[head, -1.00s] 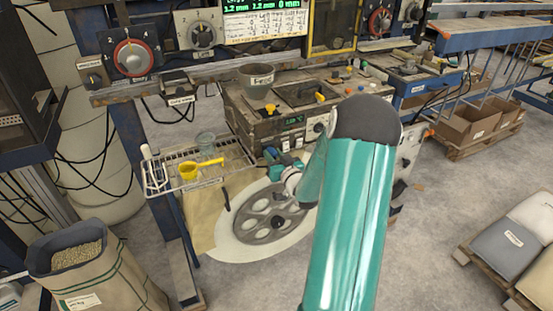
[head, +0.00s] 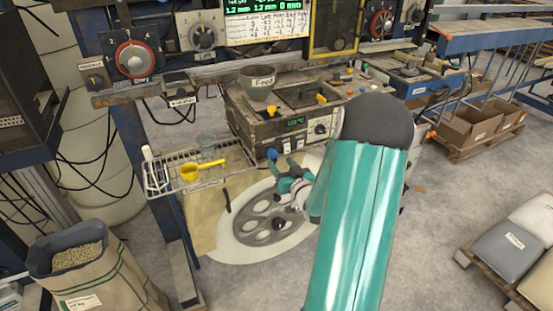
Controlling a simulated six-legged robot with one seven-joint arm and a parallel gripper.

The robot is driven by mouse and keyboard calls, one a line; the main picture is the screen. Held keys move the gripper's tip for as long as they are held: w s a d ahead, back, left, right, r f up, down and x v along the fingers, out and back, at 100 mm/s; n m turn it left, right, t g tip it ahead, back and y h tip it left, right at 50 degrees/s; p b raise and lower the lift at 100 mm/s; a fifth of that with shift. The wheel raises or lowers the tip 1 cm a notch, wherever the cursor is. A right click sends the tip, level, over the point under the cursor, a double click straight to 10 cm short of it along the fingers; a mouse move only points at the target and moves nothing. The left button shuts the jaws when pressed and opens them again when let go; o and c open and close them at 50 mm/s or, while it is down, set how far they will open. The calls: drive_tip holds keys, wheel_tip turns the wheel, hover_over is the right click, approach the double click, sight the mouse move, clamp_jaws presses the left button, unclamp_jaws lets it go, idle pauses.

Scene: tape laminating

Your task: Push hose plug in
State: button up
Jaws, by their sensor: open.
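A small blue piece (head: 272,154) shows at the lower front of the machine box (head: 272,128), left of my gripper. It may be the hose plug, but it is too small to tell, and I cannot make out a hose or socket. My gripper (head: 284,166) is open close to the box's lower front, just right of the blue piece. I cannot tell whether they touch. My teal arm hides part of the box's right side and the floor in front of it.
A wire rack (head: 165,187) with a yellow scoop (head: 192,172) stands left of the gripper. A grey spoked wheel (head: 255,232) lies below it. A feed cup (head: 258,83) sits on the box. A sack of pellets (head: 95,285) stands lower left.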

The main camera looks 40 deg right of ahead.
drive_tip(key=v, duration=0.8)
drive_tip(key=shift+s, duration=0.25)
drive_tip(key=shift+a, duration=0.1)
